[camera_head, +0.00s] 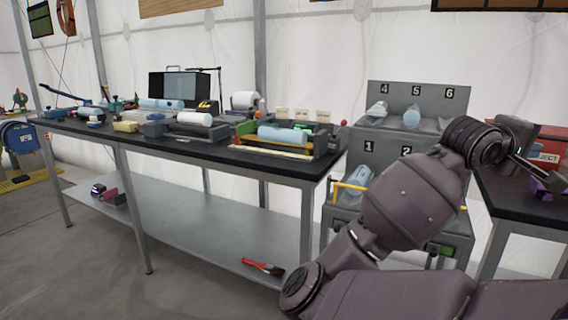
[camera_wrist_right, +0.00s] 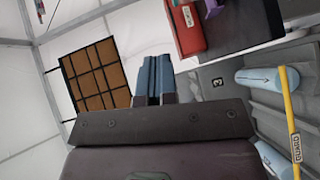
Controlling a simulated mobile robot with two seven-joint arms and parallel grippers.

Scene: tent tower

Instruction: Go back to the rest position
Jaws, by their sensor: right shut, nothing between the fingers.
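My right arm crosses the right half of the head view, and its gripper (camera_head: 528,166) is at the far right, in front of the right-hand table. In the right wrist view the two fingers of this gripper (camera_wrist_right: 155,80) are close together and hold nothing. Beyond them are the white tent wall and a brown gridded panel (camera_wrist_right: 98,75). My left gripper and left arm are not in the head view.
A long black table (camera_head: 180,145) with several cylinders and tools stands at left. A grey numbered rack (camera_head: 428,100) stands behind my right arm, with a yellow guard bar (camera_wrist_right: 291,120). A red reject bin (camera_wrist_right: 188,28) is on the right table (camera_wrist_right: 240,25). A red-handled brush (camera_head: 262,267) lies on the lower shelf.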

